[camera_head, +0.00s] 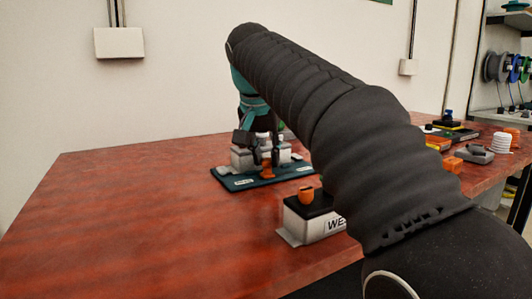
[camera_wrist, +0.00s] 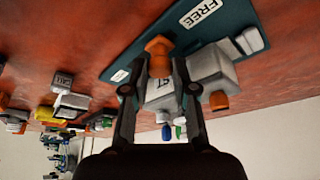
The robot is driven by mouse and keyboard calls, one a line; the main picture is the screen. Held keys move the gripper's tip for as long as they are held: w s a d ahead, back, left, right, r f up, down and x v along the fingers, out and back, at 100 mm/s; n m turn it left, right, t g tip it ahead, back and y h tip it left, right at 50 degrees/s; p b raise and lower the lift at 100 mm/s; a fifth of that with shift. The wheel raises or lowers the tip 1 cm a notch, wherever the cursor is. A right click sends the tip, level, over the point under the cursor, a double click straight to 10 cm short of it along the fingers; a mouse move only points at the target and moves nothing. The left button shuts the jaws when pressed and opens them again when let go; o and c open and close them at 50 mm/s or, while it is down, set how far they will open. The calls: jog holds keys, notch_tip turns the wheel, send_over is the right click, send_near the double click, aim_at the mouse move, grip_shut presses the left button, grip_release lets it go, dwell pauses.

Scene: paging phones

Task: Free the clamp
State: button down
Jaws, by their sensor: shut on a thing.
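The clamp fixture is a dark teal base plate (camera_head: 240,184) with pale grey blocks (camera_head: 240,159) and an orange handle (camera_head: 267,171) at its front. My gripper (camera_head: 262,150) reaches down over it from behind my dark arm. In the wrist view the plate (camera_wrist: 150,42) carries a "FREE" label (camera_wrist: 203,12) at one end and another small label at the other. The orange handle (camera_wrist: 158,50) lies between the fingertips of my gripper (camera_wrist: 157,70), which is shut on it. A pale block with partly hidden lettering shows between the fingers. A second block (camera_wrist: 210,68) sits beside them.
A white box with a black top and orange knob (camera_head: 305,194) stands close in front of the plate, partly behind my arm. Several other devices (camera_head: 475,152) stand at the table's right. The left of the red-brown table (camera_head: 120,220) is clear.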

jog(key=c, duration=0.9)
grip_release()
jog(key=shift+s+a, duration=0.15)
jog(key=shift+a, duration=0.2)
jog(key=shift+d, duration=0.1)
jog(key=shift+r, duration=0.1)
jog(key=shift+r, duration=0.25)
jog(key=shift+v, duration=3.45)
jog(key=shift+f, duration=0.1)
